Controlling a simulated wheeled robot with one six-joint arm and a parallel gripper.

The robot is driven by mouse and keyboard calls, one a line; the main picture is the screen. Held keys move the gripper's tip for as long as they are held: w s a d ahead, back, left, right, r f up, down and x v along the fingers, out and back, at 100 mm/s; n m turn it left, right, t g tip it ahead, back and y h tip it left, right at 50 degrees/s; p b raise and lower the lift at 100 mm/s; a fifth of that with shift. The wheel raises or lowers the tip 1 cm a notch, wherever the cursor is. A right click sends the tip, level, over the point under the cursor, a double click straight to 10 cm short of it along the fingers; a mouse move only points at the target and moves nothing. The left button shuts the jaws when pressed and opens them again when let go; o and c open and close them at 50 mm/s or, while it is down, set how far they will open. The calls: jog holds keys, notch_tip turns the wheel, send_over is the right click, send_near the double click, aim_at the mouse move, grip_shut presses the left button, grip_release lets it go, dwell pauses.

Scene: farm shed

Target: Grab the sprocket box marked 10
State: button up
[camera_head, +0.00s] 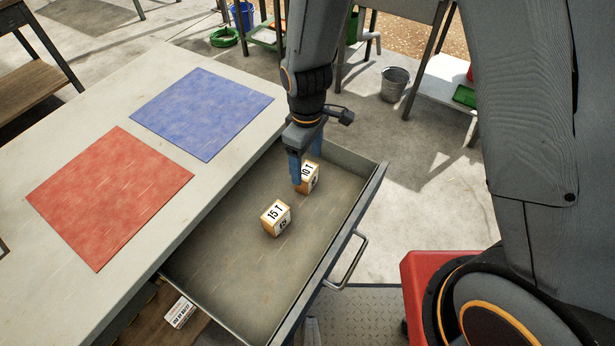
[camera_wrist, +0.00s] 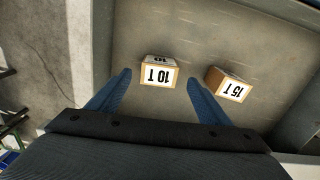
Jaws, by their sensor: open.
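The box marked 10 T (camera_head: 309,177) is a small brown box with white labels, lying in the open drawer (camera_head: 225,283) near its far end. It also shows in the wrist view (camera_wrist: 158,72), upside down, ahead of and between my blue fingertips. My gripper (camera_head: 306,172) points down into the drawer at this box and partly covers it in the head view. In the wrist view my gripper (camera_wrist: 159,78) is open with nothing held, one finger to each side of the box. I cannot tell whether a finger touches it.
A similar box marked 15 T (camera_head: 276,218) lies nearby in the drawer; the wrist view shows it right of my right finger (camera_wrist: 228,84). Drawer walls surround both. The tabletop holds a red mat (camera_head: 108,197) and a blue mat (camera_head: 201,112). Another labelled box (camera_head: 179,312) is below the table.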

aim_at(307, 171)
jog(key=shift+f+p, duration=0.9)
jog(key=shift+f, duration=1.7)
jog(key=c, duration=1.2)
